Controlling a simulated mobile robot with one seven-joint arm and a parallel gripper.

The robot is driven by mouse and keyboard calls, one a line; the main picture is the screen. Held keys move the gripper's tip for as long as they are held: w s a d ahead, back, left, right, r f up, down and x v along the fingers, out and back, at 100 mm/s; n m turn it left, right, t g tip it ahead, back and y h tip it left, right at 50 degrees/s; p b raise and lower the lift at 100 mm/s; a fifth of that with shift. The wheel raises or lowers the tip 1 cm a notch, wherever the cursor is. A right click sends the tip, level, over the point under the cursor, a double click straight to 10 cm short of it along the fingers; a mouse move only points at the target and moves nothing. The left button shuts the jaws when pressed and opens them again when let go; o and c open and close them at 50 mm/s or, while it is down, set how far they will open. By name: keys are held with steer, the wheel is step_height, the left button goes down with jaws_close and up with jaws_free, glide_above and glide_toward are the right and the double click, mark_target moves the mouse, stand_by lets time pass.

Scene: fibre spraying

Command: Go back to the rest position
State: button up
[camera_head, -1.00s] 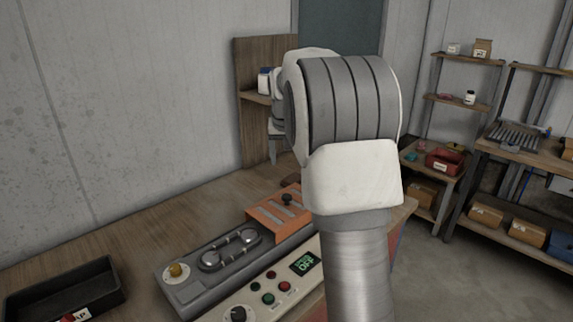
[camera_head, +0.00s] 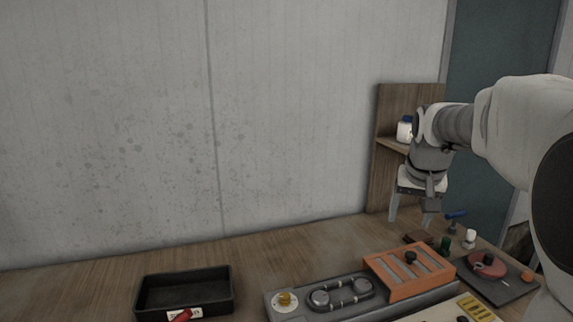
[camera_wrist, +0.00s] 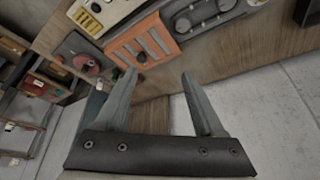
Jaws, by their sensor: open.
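My gripper (camera_wrist: 158,92) shows in the wrist view with its two fingers spread apart and nothing between them. Beyond the fingers lie the wooden table and the orange slotted unit (camera_wrist: 140,40). In the head view my arm comes in from the right, and the end of my gripper (camera_head: 430,200) hangs above the back right of the table, in front of the wooden shelf (camera_head: 385,185). The fingers are small and partly unclear there.
A black tray (camera_head: 225,292) stands at the table's left. A grey machine (camera_head: 370,312) with a yellow knob (camera_head: 284,298) and an orange unit (camera_head: 390,287) fills the middle. A white bottle with a blue cap (camera_head: 404,131) stands on the wooden shelf. Small items lie at the right.

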steer(key=s+a+f+n, duration=0.1)
steer(key=s+a, duration=0.3)
steer(key=s, duration=0.4)
steer(key=s+a+f+n+y, duration=0.1)
steer(key=s+a, duration=0.3)
steer(key=s, duration=0.5)
steer(key=s+a+f+n+t, duration=0.1)
steer(key=s+a+f+n, duration=0.1)
steer(key=s, duration=0.6)
steer(key=shift+s+a+f, duration=0.25)
steer(key=shift+s+a, duration=0.05)
steer(key=shift+a, duration=0.6)
